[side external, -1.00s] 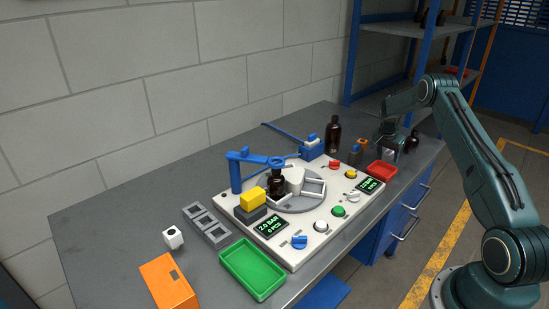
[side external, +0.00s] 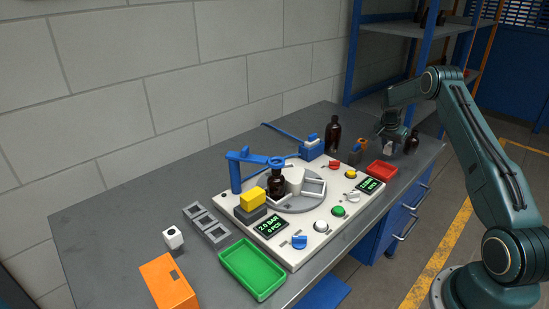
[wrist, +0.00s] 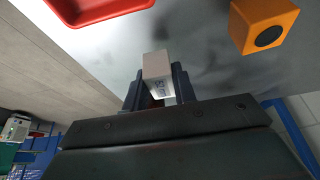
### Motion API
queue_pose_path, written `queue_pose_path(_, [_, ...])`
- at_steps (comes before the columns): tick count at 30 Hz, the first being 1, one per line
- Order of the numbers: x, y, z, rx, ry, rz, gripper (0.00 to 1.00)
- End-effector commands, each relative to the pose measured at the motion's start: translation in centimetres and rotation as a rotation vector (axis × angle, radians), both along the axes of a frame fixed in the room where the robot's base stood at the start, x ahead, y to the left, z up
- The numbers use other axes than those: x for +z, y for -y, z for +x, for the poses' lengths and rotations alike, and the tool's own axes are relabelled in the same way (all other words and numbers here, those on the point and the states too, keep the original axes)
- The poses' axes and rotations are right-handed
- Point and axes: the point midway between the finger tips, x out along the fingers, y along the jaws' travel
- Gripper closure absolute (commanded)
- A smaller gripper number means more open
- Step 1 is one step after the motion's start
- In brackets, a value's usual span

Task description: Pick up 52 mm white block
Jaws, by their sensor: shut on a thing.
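The white block (side external: 388,150) is at the far right part of the bench in the side view, below my gripper (side external: 391,141). In the wrist view my gripper (wrist: 157,88) is shut on the white block (wrist: 157,66), with a finger on either side of it. The block's pale end sticks out past the fingertips, and its near face carries a printed marking too small to read surely. In the wrist view the bench surface lies beyond the block, with a gap that I cannot measure.
A red tray (side external: 382,171) lies just in front of the gripper. An orange block with a dark round hole (wrist: 265,22) is nearby. Amber bottles stand at left (side external: 333,134) and right (side external: 412,142) of the gripper. The white machine panel (side external: 300,262) fills the bench middle.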

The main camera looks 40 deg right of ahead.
Motion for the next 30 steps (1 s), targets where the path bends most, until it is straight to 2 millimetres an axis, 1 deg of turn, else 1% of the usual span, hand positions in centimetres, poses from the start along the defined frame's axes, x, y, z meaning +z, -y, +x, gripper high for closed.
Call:
queue_pose_path(1, [1.1,0.0,0.1,0.0,0.002,-0.003,0.96])
queue_pose_path(5, [3.6,0.1,0.1,-0.001,0.004,-0.004,0.96])
queue_pose_path(15, [11.0,0.0,0.1,-0.001,0.004,-0.003,0.96])
queue_pose_path(18, [12.8,0.0,0.1,0.0,0.002,-0.003,0.96])
queue_pose_path(21, [14.3,0.0,0.1,-0.001,0.003,-0.002,0.96])
queue_pose_path(24, [15.4,0.0,0.0,-0.002,0.001,-0.002,0.96])
queue_pose_path(30, [16.5,0.0,0.0,-0.002,0.001,-0.001,0.96])
